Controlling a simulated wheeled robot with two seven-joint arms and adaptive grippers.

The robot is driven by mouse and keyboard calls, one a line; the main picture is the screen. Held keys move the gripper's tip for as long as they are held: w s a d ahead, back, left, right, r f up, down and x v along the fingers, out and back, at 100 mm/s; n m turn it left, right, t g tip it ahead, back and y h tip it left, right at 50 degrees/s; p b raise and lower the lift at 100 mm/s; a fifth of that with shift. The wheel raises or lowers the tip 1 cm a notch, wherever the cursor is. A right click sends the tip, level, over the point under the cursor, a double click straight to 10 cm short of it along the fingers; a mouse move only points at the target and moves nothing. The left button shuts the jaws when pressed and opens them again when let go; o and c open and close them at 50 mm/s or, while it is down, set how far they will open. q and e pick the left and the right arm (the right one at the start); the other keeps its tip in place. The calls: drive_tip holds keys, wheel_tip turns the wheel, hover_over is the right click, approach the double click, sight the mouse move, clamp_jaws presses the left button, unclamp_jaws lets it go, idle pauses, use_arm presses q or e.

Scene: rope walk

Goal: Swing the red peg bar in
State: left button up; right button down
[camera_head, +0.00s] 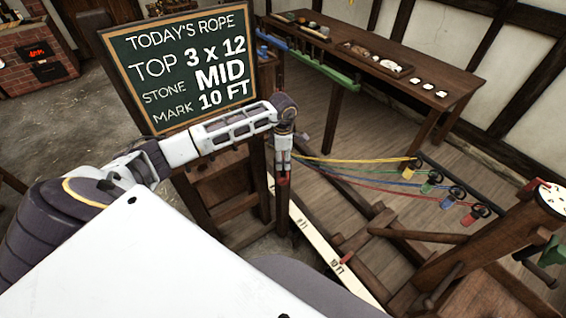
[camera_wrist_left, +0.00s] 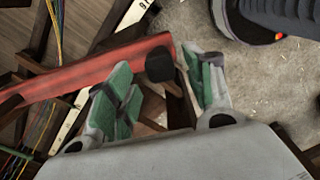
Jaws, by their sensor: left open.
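The red peg bar (camera_wrist_left: 90,72) runs from the left side of the left wrist view to a dark knob (camera_wrist_left: 160,64) at its right end. My left gripper (camera_wrist_left: 157,70) is open, its green-padded fingers on either side of the knob; I cannot tell whether they touch it. In the head view my left gripper (camera_head: 284,160) points down beside the chalkboard. A small red part of the bar (camera_head: 283,181) shows just below it; the arm and gripper hide more. My right gripper is not in view.
The chalkboard (camera_head: 180,60) stands close behind my left arm. A white marked scale (camera_head: 318,243) runs along the floor-level frame. Yellow, green, blue and red strands (camera_head: 370,180) stretch right to hooks. A long table (camera_head: 440,80) with tools stands at the back.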

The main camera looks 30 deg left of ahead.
sight(283, 163)
use_arm(q)
drive_tip(key=shift+f, duration=1.65)
clamp_jaws()
